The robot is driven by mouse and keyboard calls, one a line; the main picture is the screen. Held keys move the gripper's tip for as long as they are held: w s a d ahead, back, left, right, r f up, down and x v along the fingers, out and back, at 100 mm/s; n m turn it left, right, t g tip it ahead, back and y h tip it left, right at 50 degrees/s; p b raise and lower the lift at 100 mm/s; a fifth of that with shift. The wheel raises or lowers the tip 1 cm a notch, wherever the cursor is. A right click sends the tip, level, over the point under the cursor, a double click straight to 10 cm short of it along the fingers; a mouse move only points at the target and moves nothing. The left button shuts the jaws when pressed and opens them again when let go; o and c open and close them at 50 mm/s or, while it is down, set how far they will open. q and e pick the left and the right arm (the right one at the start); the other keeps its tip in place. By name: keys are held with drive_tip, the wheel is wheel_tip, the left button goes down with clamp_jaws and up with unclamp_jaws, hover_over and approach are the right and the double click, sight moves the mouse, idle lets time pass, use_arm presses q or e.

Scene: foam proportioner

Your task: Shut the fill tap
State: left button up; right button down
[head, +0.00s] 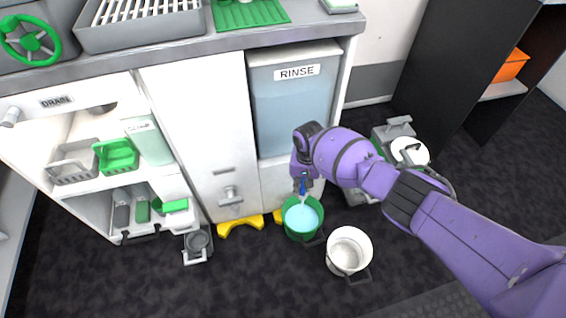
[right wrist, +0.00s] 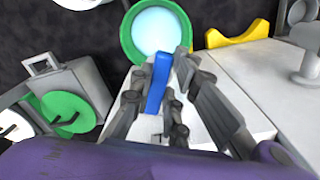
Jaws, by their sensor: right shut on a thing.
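The fill tap's blue lever (head: 303,185) is low in front of the tank marked RINSE (head: 291,105). My right gripper (head: 302,178) points down at it and is shut on it. In the right wrist view the blue lever (right wrist: 158,82) lies between the two fingers (right wrist: 158,75). A green bucket (head: 288,222) stands on the floor below the tap with light blue liquid in it; its rim also shows in the right wrist view (right wrist: 126,36). A short pale streak shows below the lever; I cannot tell if liquid is running. The tap's body is mostly hidden. My left gripper is not in view.
A white bucket (head: 348,250) stands right of the green one. A grey tap (head: 230,195) is on the white panel to the left, above a yellow foot (head: 240,225). Grey containers (head: 394,130) stand behind my right arm.

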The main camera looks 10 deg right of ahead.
drive_tip(key=shift+a+m+p, duration=0.15)
drive_tip(key=shift+m+p, duration=0.2)
drive_tip(key=shift+m, duration=0.65)
drive_tip(key=m, duration=0.2)
drive_tip(key=shift+w+a+m+p, duration=0.1)
drive_tip(key=shift+a+m+p, duration=0.05)
drive_tip(key=shift+m+p, duration=0.2)
drive_tip(key=m, duration=0.5)
drive_tip(key=shift+w+a+p, duration=0.1)
drive_tip(key=shift+w+p, duration=0.2)
drive_tip(key=shift+w+m, duration=0.15)
drive_tip(key=shift+m, duration=1.5)
